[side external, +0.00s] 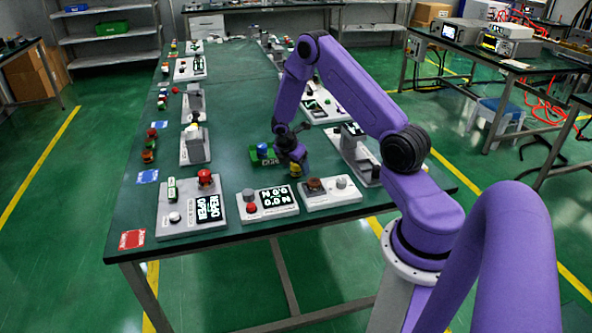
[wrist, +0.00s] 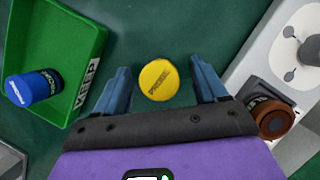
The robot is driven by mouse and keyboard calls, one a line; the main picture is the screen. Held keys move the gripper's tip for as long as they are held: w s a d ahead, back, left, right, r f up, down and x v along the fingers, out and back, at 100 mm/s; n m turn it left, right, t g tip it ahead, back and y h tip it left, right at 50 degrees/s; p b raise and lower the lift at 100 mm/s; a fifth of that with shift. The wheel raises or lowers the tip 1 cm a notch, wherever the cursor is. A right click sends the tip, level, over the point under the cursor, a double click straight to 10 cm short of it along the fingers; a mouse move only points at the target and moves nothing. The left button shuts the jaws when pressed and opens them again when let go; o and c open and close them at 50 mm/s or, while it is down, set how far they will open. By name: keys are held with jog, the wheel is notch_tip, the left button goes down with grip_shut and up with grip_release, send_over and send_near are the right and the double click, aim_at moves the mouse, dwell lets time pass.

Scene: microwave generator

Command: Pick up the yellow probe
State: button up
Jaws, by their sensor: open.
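The yellow probe (wrist: 158,80) shows its round, labelled top in the wrist view, on the dark green table. My gripper (wrist: 158,72) is open, with one blue finger to the left of the probe and one to the right. There are gaps between the probe and both fingers. In the side view, the yellow probe (side external: 295,170) is a small spot just below my gripper (side external: 293,163), partly hidden by it. The probe's lower part is hidden in the wrist view.
A green tray (wrist: 88,55) holding a blue probe (wrist: 34,87) is at the left. A grey-white panel (wrist: 262,60) with a brown knob (wrist: 272,118) is close at the right. Control boxes (side external: 268,204) line the table's front edge. Bare table lies above the probe.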

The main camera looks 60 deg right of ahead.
jog(key=shift+d+f, duration=0.15)
jog(key=shift+f, duration=0.2)
jog(key=c, duration=1.3)
jog(key=shift+r, duration=0.15)
jog(key=shift+c, duration=0.2)
jog(key=shift+r, duration=0.6)
jog(key=s+a+r, duration=0.7)
jog(key=s+r, duration=0.4)
jog(key=shift+s+a+r, duration=0.3)
jog(key=shift+s+a, duration=0.05)
